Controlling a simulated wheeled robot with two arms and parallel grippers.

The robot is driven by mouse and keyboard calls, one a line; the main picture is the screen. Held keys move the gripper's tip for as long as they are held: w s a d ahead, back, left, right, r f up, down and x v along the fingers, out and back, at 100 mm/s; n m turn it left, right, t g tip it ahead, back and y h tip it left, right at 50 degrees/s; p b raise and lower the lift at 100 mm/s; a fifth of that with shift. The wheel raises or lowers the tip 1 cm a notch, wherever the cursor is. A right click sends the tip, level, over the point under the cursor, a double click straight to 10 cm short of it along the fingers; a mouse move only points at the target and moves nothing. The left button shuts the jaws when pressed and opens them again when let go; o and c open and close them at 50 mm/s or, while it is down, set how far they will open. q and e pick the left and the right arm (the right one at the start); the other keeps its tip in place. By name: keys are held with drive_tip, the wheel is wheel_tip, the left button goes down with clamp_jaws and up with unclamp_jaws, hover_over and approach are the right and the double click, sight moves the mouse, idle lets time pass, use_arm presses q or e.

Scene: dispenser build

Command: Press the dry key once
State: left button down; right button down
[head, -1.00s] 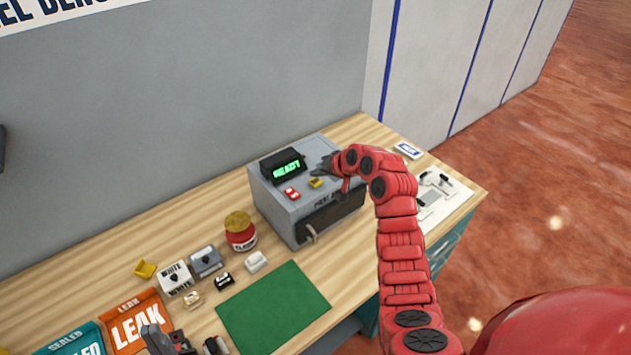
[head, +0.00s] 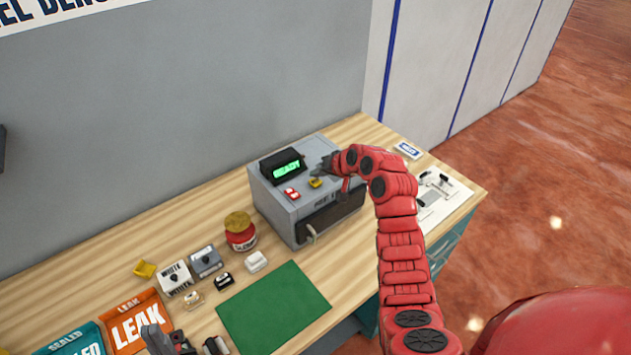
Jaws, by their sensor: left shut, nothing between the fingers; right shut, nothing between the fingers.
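The grey dispenser (head: 282,205) stands at the back of the bench, its lit green display (head: 287,169) too small to read surely. On its top are a red key (head: 292,194) and a yellow key (head: 315,183). I cannot tell which key is the dry key. My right gripper (head: 325,167) is shut and empty, low over the dispenser's top just behind the yellow key. It may hide another key, and I cannot tell whether it touches the surface. My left gripper (head: 158,340) is shut at the bottom edge, away from the dispenser.
A red jar (head: 240,236), small boxes (head: 174,278) and a green mat (head: 273,308) lie left and in front of the dispenser. Orange (head: 140,322) and teal (head: 78,342) packs are at the lower left. A white tray (head: 452,200) is at the right end.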

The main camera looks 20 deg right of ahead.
sight(318, 183)
drive_tip(key=shift+f+b, duration=0.35)
drive_tip(key=shift+f, duration=0.05)
drive_tip(key=shift+f+b, duration=0.35)
drive_tip(key=shift+f, duration=0.15)
idle(0.8)
drive_tip(key=shift+r, duration=0.95)
drive_tip(key=shift+p, duration=0.3)
drive_tip(key=shift+r+p, duration=0.65)
drive_tip(key=shift+r, duration=1.8)
